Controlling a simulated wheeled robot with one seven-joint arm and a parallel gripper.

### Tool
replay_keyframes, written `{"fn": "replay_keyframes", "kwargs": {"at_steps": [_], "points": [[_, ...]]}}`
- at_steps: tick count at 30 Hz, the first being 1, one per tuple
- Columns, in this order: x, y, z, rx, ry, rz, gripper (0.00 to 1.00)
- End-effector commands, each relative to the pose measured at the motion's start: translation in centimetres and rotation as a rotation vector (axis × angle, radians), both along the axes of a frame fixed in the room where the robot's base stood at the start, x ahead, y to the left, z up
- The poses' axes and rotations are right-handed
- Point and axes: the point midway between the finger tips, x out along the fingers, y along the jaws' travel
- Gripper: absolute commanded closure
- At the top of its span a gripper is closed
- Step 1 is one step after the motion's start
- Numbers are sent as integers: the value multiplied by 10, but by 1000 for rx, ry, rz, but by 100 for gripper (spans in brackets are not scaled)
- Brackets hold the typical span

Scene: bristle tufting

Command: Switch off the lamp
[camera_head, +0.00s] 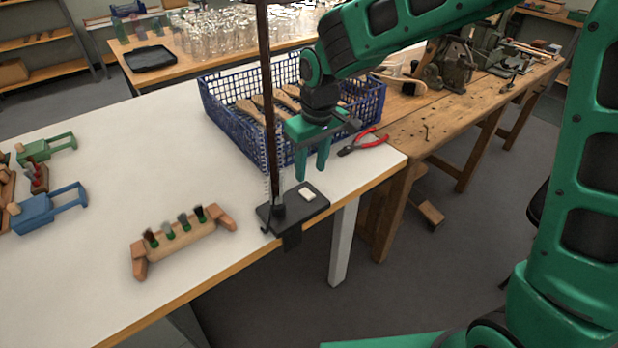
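The lamp's black base (284,212) is clamped at the front edge of the white table. A dark brown post (267,90) rises from it and leaves the top of the view, so the lamp head is not seen. A small white rocker-like switch (307,195) lies on the right part of the base. My gripper (311,173) is green and points down, above and slightly behind the switch in the picture. Its two fingers are apart with nothing between them. It appears not to touch the switch or the post.
A blue crate (225,118) with wooden brush bodies stands behind the post. Red-handled pliers (364,141) lie right of my gripper. A wooden holder with several tufts (182,238) lies left of the base. The white table (110,165) is clear at middle left.

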Motion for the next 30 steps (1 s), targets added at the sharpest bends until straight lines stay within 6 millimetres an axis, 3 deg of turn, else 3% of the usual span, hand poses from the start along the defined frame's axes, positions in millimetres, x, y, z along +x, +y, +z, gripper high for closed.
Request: {"fn": "replay_keyframes", "kwargs": {"at_steps": [7,23,26,29,30], "points": [[-3,-2,28,1,-1,-1,61],[-4,-4,31,-1,0,-3,61],[-4,-20,34,-11,-1,-34,61],[-7,-60,41,-33,-3,-112,61],[-11,-82,45,-45,-1,-155,61]]}}
